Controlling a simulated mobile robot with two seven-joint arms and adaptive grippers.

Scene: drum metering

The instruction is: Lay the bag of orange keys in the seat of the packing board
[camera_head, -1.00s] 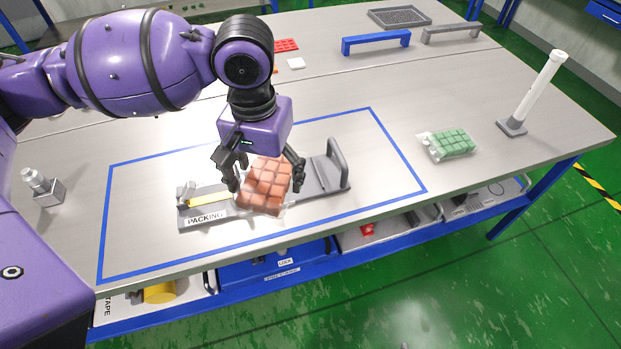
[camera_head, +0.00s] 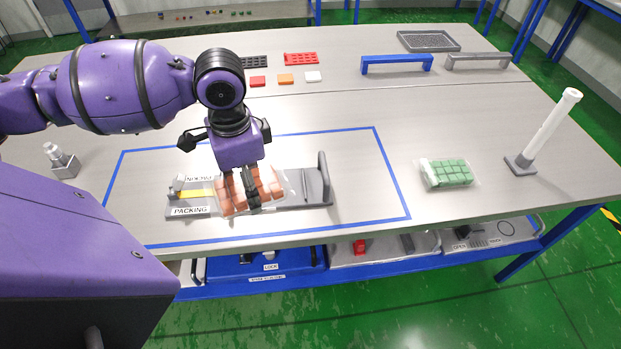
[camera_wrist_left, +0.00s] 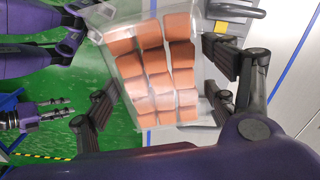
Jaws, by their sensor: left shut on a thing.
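The bag of orange keys (camera_head: 229,199) is a clear bag with rows of orange-brown blocks. My left gripper (camera_head: 250,187) is shut on it from above, and in the left wrist view the bag (camera_wrist_left: 155,75) lies between its two fingers (camera_wrist_left: 160,90). In the head view the bag overlaps the middle of the grey packing board (camera_head: 184,212), hiding most of the seat. I cannot tell whether bag and board touch. The board has a yellow strip and an upright grey handle at its right end. My right gripper (camera_wrist_left: 55,110) shows small in the left wrist view, its fingers apart and empty.
A bag of green keys (camera_head: 447,173) lies to the right, outside the blue outline. A white post (camera_head: 550,130) stands beyond it. Blue (camera_head: 397,63) and grey (camera_head: 478,62) bridges and a dark tray (camera_head: 428,41) are at the back. Bare table lies right of the board.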

